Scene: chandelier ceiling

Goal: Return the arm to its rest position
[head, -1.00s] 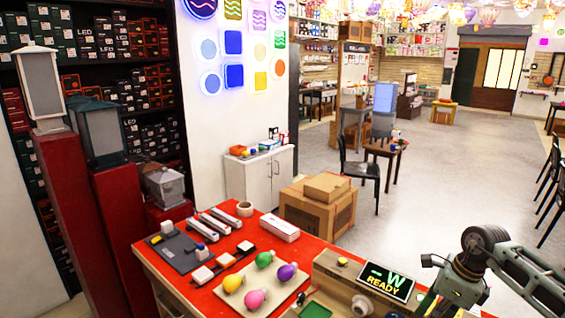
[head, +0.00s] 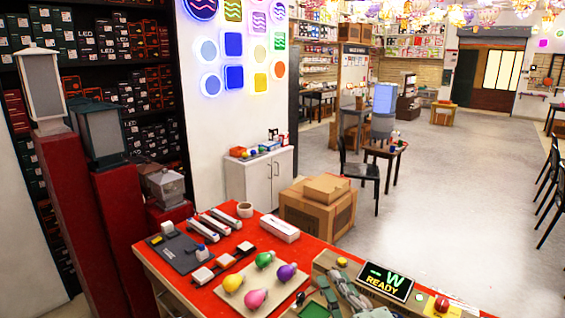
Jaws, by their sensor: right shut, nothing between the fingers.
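My right gripper (head: 338,281) is low in the head view, at the bottom edge right of centre. It is shut and empty, over the tan test device at the near end of the red table (head: 203,298), just left of the lit display (head: 385,281) reading "-W READY". My left gripper is not in view.
A board with several coloured bulbs (head: 264,260) lies left of the gripper. A red button (head: 441,304) stands right of the display. A white box (head: 280,229) and white lamp bars lie farther back. Cardboard boxes (head: 318,207) stand behind the table. Open floor lies at the right.

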